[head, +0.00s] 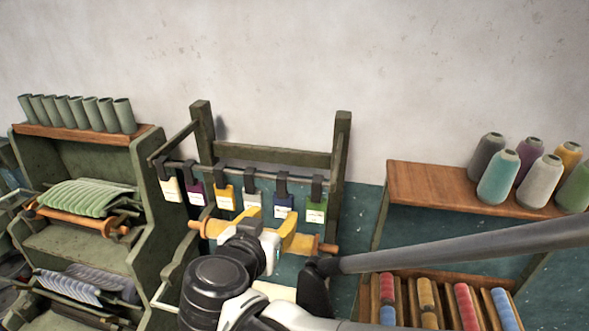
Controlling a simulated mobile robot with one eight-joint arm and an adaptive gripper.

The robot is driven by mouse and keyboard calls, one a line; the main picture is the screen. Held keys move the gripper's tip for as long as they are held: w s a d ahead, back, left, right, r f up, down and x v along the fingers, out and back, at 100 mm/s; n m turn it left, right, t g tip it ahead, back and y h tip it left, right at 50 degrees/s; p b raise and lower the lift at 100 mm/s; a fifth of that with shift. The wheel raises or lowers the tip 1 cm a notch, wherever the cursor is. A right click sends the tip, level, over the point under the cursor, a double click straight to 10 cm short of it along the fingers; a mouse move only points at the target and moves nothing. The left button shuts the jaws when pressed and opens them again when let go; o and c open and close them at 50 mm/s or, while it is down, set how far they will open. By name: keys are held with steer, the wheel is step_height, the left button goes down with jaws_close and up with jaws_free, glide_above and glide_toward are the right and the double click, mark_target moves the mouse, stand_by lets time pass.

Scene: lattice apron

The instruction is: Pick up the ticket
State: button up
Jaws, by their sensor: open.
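Several tickets hang in a row from dark clips on a rail of the green frame. They are a cream ticket (172,189), a purple ticket (195,194), a yellow ticket (225,199), a pale grey ticket (252,199), a blue ticket (284,207) and a green ticket (316,211). I cannot tell which one is the task's ticket. My gripper (268,222) is open, in front of and just below the pale grey and blue tickets. My own wrist hides part of it, and its fingertips are hard to make out. No ticket is visibly held.
A wooden roller (328,249) with yellow material crosses below the tickets, close to my gripper. A green rack (95,160) stands left. At right are a wooden shelf (425,190) with several thread cones (497,178) and a tray of coloured spools (467,305).

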mark_target(283, 205)
steer(key=x, duration=0.2)
steer(key=shift+w+f, duration=0.1)
steer(key=shift+w, duration=0.25)
steer(key=p+x, duration=0.1)
steer(key=x, duration=0.4)
steer(key=shift+w+d, duration=0.1)
steer(key=shift+w, duration=0.2)
steer(key=shift+s, duration=0.2)
steer(key=c, duration=0.8)
